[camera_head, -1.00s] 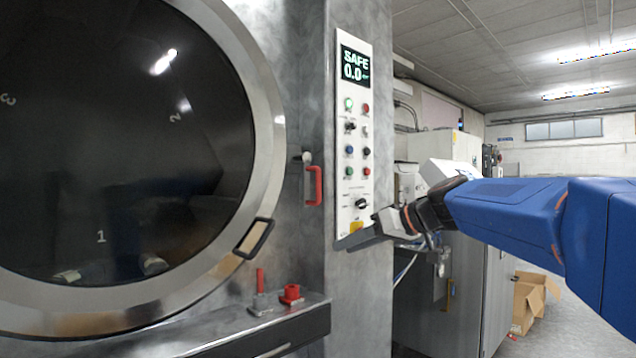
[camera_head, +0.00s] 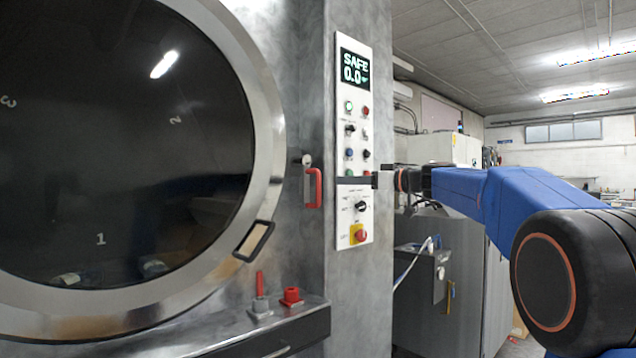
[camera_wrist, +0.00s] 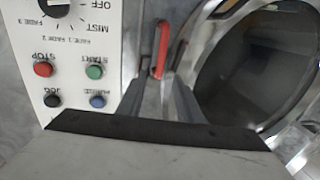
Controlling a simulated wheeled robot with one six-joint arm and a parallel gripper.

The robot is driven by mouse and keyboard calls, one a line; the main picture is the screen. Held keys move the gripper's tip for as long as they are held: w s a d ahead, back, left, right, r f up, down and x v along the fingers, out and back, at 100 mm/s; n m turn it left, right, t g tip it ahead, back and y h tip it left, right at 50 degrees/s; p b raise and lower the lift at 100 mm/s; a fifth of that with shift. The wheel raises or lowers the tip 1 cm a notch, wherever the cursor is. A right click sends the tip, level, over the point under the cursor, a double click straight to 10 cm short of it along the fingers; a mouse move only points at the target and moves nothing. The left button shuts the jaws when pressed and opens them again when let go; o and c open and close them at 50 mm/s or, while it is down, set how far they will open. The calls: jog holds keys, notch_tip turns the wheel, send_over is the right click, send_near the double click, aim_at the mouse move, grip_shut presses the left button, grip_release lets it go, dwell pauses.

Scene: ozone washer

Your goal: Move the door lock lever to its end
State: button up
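A red lever handle (camera_head: 314,188) sits on the grey metal wall between the round door and the control panel. It also shows in the wrist view (camera_wrist: 159,52), upright beyond the gap between the fingers. I take it as the door lock lever. My gripper (camera_head: 340,181) is in front of the control panel, just right of the red handle and level with it. In the wrist view the two fingers (camera_wrist: 158,98) stand apart with nothing held between them. The round door (camera_head: 110,150) is at the left, with a metal rim.
The white control panel (camera_head: 355,110) with several buttons, a knob and a SAFE display is close behind my gripper. A ledge (camera_head: 245,335) below carries a small red lever (camera_head: 260,283) and a red cap (camera_head: 291,296). Grey cabinets (camera_head: 465,270) stand at the right.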

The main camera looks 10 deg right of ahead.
send_over(318, 200)
jog(key=shift+w+d, duration=0.1)
jog(key=shift+w, duration=0.35)
grip_shut()
